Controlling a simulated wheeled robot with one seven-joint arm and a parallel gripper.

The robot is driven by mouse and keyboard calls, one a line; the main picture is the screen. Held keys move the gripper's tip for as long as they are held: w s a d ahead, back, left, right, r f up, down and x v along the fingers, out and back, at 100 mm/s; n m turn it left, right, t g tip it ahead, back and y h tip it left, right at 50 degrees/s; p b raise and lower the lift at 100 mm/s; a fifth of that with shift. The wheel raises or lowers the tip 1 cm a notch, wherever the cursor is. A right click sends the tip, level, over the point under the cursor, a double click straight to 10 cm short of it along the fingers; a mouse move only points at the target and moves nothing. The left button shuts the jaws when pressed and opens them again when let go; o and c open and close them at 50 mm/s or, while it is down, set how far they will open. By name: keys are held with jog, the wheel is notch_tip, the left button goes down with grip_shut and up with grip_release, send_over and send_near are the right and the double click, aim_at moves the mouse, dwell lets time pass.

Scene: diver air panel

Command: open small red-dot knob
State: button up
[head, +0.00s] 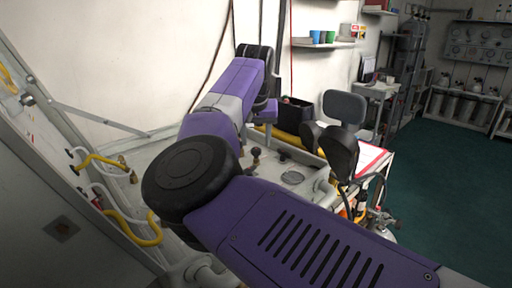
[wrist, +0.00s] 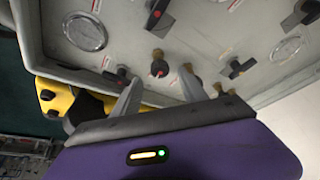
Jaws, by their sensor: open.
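In the wrist view, a small dark knob with a red dot (wrist: 159,68) sits on a brass fitting on the light grey panel (wrist: 205,40). My gripper (wrist: 160,77) is open, with one finger on each side of this knob. The fingers appear close to it; I cannot tell whether either touches it. A larger black knob with a red mark (wrist: 155,14) is farther up the panel. In the head view, my purple arm crosses the middle, and I cannot make out the fingers or the small knob.
Other black handles (wrist: 242,67) and a round gauge (wrist: 86,33) are on the panel nearby. A yellow object (wrist: 55,97) lies past its lower left edge. In the head view, yellow hoses (head: 140,235) are at left, and a dark chair (head: 344,107) stands right of the arm.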

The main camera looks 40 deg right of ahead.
aim_at(256, 149)
jog(key=shift+x, duration=1.85)
grip_shut()
